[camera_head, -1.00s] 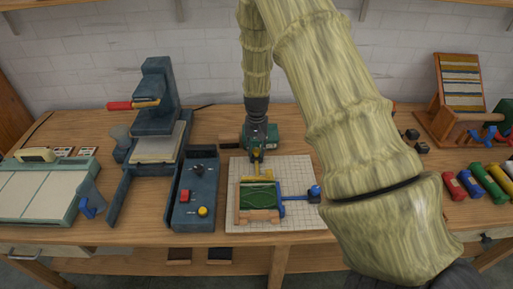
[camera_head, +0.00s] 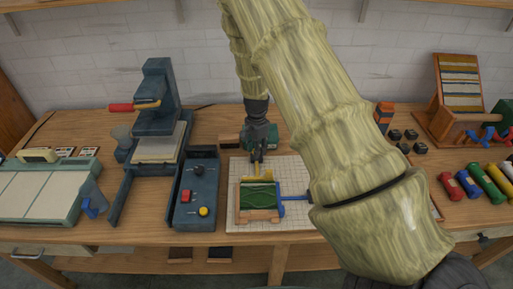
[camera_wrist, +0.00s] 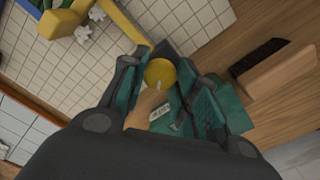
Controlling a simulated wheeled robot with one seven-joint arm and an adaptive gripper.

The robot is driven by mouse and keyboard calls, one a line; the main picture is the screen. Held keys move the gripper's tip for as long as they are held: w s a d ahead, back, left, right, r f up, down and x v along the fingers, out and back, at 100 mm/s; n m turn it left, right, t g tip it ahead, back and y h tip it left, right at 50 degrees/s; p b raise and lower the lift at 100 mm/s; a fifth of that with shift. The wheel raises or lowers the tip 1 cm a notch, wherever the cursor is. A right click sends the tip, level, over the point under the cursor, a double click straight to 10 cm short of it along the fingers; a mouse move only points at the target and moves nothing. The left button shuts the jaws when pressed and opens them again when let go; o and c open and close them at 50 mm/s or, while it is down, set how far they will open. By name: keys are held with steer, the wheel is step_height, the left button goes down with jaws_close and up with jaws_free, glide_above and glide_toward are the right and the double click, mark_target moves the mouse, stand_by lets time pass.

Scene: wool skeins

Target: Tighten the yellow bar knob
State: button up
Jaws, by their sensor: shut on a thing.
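The yellow bar knob (camera_wrist: 160,73) is a round yellow disc between the fingers of my gripper (camera_wrist: 163,84) in the wrist view. My gripper is shut on it. In the head view my gripper (camera_head: 257,157) points down at the back of the gridded board, and the knob itself is hard to make out there. The yellow bar (camera_head: 257,175) runs along the back of a small wooden frame with green wool (camera_head: 258,196). The yellow bar also shows at the upper left of the wrist view (camera_wrist: 121,22). A blue bar (camera_head: 295,198) sticks out to the frame's right.
The gridded board (camera_head: 240,167) lies under the frame. A blue-grey control box (camera_head: 183,212) and a press (camera_head: 157,120) stand to the left. A wooden brush (camera_wrist: 275,72) and a green box lie close behind my gripper. Coloured rolls (camera_head: 470,184) lie at the right.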

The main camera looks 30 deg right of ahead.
steer(key=shift+m, duration=1)
steer(key=o, duration=1)
steer(key=shift+o, duration=0.2)
step_height(320, 180, up, 12)
